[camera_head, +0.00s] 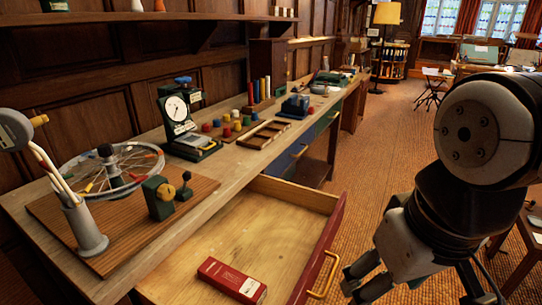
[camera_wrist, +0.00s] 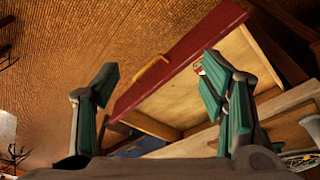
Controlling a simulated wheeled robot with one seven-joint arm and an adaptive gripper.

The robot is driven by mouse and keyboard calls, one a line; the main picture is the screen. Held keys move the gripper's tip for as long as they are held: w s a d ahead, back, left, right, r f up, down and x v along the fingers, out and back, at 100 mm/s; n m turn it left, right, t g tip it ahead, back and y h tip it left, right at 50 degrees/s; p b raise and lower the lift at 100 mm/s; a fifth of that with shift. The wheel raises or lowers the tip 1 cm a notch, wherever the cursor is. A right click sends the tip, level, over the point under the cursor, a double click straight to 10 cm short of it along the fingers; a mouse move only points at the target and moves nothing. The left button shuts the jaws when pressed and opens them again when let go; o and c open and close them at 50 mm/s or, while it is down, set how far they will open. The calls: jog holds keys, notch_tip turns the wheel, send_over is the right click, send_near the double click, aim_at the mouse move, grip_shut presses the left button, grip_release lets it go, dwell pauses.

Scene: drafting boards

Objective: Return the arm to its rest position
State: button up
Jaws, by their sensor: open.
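My gripper (camera_head: 362,279) is at the lower right of the head view, beside the open drawer's front and apart from it. In the wrist view my gripper (camera_wrist: 158,92) shows two green-padded fingers wide apart with nothing between them touching. My arm fills the right side of the head view. The open drawer (camera_head: 262,213) has a red front and a yellow handle (camera_head: 325,277). A red box (camera_head: 231,280) lies flat inside it. In the wrist view the drawer front (camera_wrist: 178,55) runs diagonally behind the fingers, with its handle (camera_wrist: 151,69) between them.
The long workbench (camera_head: 235,160) carries a spoked wheel (camera_head: 109,172), a dial gauge (camera_head: 177,108), colored pegs and a wooden tray (camera_head: 263,134). A blue drawer (camera_head: 287,160) beyond is shut. A small table (camera_head: 525,228) stands at right. Carpet (camera_head: 370,150) is clear between.

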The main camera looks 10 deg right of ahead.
jog(key=shift+s+d+r+m, duration=0.15)
jog(key=shift+s+m, duration=0.15)
jog(key=shift+s, duration=0.9)
notch_tip(320, 180, up, 9)
jog(key=t+p, duration=0.1)
jog(key=p, duration=0.6)
jog(key=shift+f+t, duration=0.2)
jog(key=shift+t, duration=0.1)
